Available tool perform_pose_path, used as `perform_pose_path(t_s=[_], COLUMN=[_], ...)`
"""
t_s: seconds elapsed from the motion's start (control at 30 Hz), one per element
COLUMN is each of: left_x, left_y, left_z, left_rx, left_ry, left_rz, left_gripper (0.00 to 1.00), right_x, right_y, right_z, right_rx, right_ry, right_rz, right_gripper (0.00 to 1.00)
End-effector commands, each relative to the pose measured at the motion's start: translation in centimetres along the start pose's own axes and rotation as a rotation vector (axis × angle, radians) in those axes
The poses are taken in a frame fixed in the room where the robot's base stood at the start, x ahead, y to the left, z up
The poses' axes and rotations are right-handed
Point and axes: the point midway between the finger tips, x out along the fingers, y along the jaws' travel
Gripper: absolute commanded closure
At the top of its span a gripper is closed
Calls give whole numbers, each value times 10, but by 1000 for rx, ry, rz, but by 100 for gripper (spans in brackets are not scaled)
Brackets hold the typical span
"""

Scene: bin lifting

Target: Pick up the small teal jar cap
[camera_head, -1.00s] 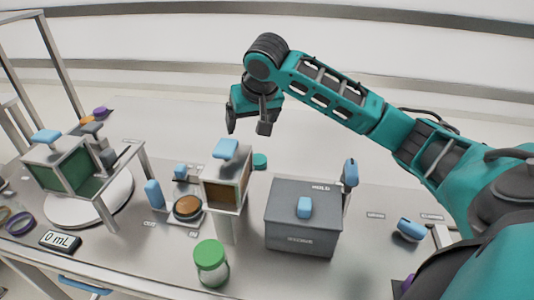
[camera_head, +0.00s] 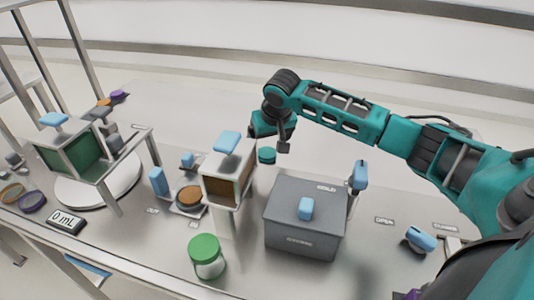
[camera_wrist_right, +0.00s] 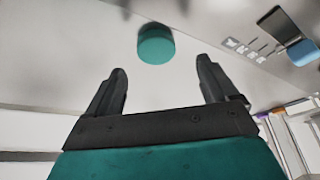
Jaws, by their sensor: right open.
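The small teal jar cap (camera_head: 267,155) sits on the table behind the grey box and to the right of the brown-windowed stand in the head view. In the right wrist view the cap (camera_wrist_right: 156,45) lies ahead of the fingertips, roughly centred between them but apart from both. My right gripper (camera_head: 270,142) is open and empty, just above and behind the cap in the head view. Its two dark fingers (camera_wrist_right: 160,78) are spread wide in the wrist view. My left gripper is not in view.
The grey box (camera_head: 305,220) with a blue handle stands in front of the cap. The brown-windowed stand (camera_head: 228,180) is close on the left. A green-lidded jar (camera_head: 206,256) stands nearer the front edge. The table behind the cap is clear.

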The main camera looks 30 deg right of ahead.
Motion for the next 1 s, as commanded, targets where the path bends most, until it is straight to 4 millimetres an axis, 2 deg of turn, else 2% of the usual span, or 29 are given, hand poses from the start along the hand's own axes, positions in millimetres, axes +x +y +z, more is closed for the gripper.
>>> perform_pose_path(t_s=[0.4,0.7,1.0], left_x=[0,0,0], left_y=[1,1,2], left_z=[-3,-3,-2], left_rx=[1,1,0], left_ry=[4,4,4], left_rz=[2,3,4], left_gripper=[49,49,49], right_x=[48,53,52], right_y=[4,4,4], right_z=[-3,-3,-2], right_rx=[0,-1,-1], right_ry=[-1,1,1], right_rz=[0,0,1], right_gripper=[13,13,41])
